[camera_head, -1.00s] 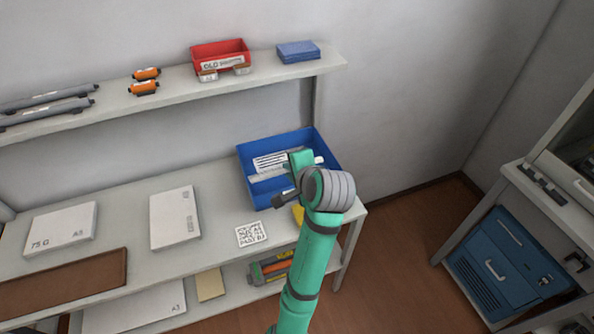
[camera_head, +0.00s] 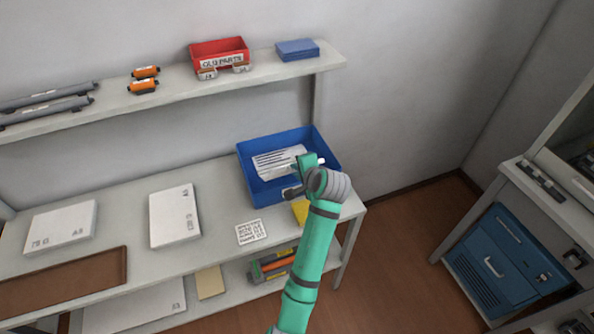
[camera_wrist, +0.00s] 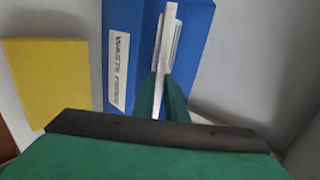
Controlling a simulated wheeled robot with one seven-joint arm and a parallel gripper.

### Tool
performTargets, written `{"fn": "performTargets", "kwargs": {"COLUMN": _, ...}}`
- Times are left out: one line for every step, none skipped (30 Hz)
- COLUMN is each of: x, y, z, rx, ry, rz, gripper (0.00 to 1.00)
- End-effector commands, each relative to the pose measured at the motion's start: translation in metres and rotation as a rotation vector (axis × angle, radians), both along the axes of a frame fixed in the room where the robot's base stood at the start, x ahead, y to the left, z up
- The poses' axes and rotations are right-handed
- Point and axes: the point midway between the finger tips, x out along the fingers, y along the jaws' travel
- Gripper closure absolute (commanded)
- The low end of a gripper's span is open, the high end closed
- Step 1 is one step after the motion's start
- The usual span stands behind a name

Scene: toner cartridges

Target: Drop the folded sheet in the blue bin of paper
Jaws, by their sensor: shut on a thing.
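The blue bin (camera_head: 256,186) stands on the right end of the bench. In the wrist view its blue wall (camera_wrist: 190,70) shows a "waste paper" label (camera_wrist: 118,70). My gripper (camera_wrist: 164,85) is shut on the folded sheet (camera_wrist: 168,35), a thin white piece seen edge-on between the green fingers. In the head view my gripper (camera_head: 307,161) is over the right part of the bin. White printed paper (camera_head: 276,160) shows within the bin's outline; I cannot tell how much of it is the held sheet. My wrist hides part of the bin's front.
A yellow pad (camera_head: 300,211) lies in front of the bin and shows in the wrist view (camera_wrist: 45,80). A printed code card (camera_head: 251,232) and white paper packs (camera_head: 174,216) lie to the left. The shelf above holds a red bin (camera_head: 219,52) and blue pads (camera_head: 298,49).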

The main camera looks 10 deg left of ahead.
Motion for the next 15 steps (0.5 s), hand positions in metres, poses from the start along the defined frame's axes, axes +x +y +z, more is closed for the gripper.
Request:
{"fn": "performTargets", "kwargs": {"x": -0.0004, "y": 0.0008, "z": -0.003, "rx": 0.0, "ry": 0.001, "rz": 0.001, "gripper": 0.96}}
{"fn": "performTargets", "kwargs": {"x": -0.0003, "y": 0.0008, "z": -0.0032, "rx": 0.0, "ry": 0.0, "rz": 0.001, "gripper": 0.96}}
{"fn": "performTargets", "kwargs": {"x": -0.0002, "y": 0.0009, "z": -0.0028, "rx": 0.0, "ry": -0.001, "rz": 0.001, "gripper": 0.96}}
{"fn": "performTargets", "kwargs": {"x": -0.0002, "y": 0.001, "z": -0.0026, "rx": 0.0, "ry": -0.001, "rz": 0.001, "gripper": 0.96}}
{"fn": "performTargets", "kwargs": {"x": -0.0003, "y": 0.001, "z": -0.0025, "rx": 0.0, "ry": -0.001, "rz": 0.001, "gripper": 0.96}}
{"fn": "performTargets", "kwargs": {"x": -0.0003, "y": 0.0011, "z": -0.0025, "rx": 0.0, "ry": -0.001, "rz": 0.001, "gripper": 0.96}}
{"fn": "performTargets", "kwargs": {"x": -0.0003, "y": 0.0011, "z": -0.0025, "rx": 0.0, "ry": -0.001, "rz": 0.001, "gripper": 0.96}}
{"fn": "performTargets", "kwargs": {"x": -0.0003, "y": 0.001, "z": -0.0027, "rx": 0.0, "ry": -0.001, "rz": 0.001, "gripper": 0.96}}
{"fn": "performTargets", "kwargs": {"x": -0.0003, "y": 0.0007, "z": -0.0035, "rx": 0.0, "ry": 0.0, "rz": 0.001, "gripper": 0.96}}
{"fn": "performTargets", "kwargs": {"x": -0.0003, "y": 0.0006, "z": -0.0043, "rx": 0.0, "ry": 0.0, "rz": 0.001, "gripper": 0.96}}
{"fn": "performTargets", "kwargs": {"x": -0.0003, "y": 0.0003, "z": -0.0052, "rx": 0.0, "ry": 0.0, "rz": 0.001, "gripper": 0.96}}
{"fn": "performTargets", "kwargs": {"x": -0.0003, "y": 0.0001, "z": -0.0062, "rx": 0.0, "ry": 0.0, "rz": 0.001, "gripper": 0.96}}
{"fn": "performTargets", "kwargs": {"x": -0.0003, "y": 0.0, "z": -0.0069, "rx": 0.0, "ry": 0.0, "rz": 0.0, "gripper": 0.96}}
{"fn": "performTargets", "kwargs": {"x": -0.0002, "y": -0.0002, "z": -0.0076, "rx": 0.0, "ry": 0.0, "rz": 0.0, "gripper": 0.96}}
{"fn": "performTargets", "kwargs": {"x": -0.0001, "y": -0.0004, "z": -0.0085, "rx": 0.0, "ry": 0.0, "rz": 0.0, "gripper": 0.96}}
